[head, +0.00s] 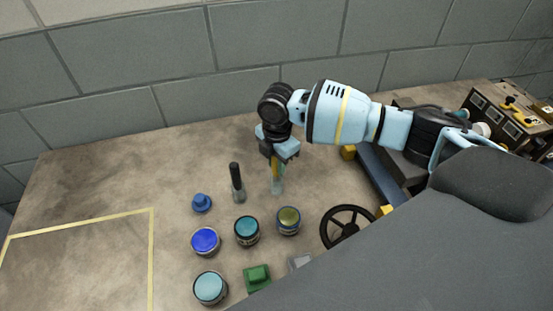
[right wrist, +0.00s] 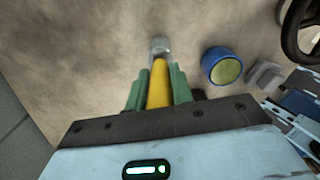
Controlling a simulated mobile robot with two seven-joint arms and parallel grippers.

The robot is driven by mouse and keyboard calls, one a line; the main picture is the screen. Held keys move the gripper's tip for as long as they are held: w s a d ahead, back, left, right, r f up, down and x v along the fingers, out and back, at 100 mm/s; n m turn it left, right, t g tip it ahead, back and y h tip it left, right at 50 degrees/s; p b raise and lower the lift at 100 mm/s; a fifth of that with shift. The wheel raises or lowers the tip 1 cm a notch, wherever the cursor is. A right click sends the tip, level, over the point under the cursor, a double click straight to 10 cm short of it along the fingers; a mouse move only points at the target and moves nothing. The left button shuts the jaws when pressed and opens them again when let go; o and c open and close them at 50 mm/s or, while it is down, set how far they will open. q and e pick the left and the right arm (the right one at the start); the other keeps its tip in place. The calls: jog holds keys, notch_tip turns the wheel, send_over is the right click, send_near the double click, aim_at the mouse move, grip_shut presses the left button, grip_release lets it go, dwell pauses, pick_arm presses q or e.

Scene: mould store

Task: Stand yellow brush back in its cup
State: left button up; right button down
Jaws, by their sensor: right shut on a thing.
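My right gripper (head: 277,155) is shut on the yellow brush (head: 275,170) and points down over the table. In the right wrist view, the yellow brush (right wrist: 159,84) sits between the green fingers of the right gripper (right wrist: 158,88). A small clear cup (head: 277,187) is directly below the gripper, and it also shows beyond the brush in the right wrist view (right wrist: 160,46). The brush's lower end lines up with the cup; I cannot tell how far inside it is. My left gripper is out of view.
A dark-handled tool (head: 236,178) stands upright to the left. Several paint pots, including a blue one (head: 205,241) and an olive one (head: 288,220), stand in front. A black handwheel (head: 347,228) is at the right. The taped area (head: 152,240) at the left looks empty.

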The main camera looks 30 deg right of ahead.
jog(key=c, duration=1.1)
grip_release()
jog(key=shift+c, duration=0.2)
notch_tip(320, 180, up, 8)
jog(key=shift+f, duration=0.1)
dwell(0.5)
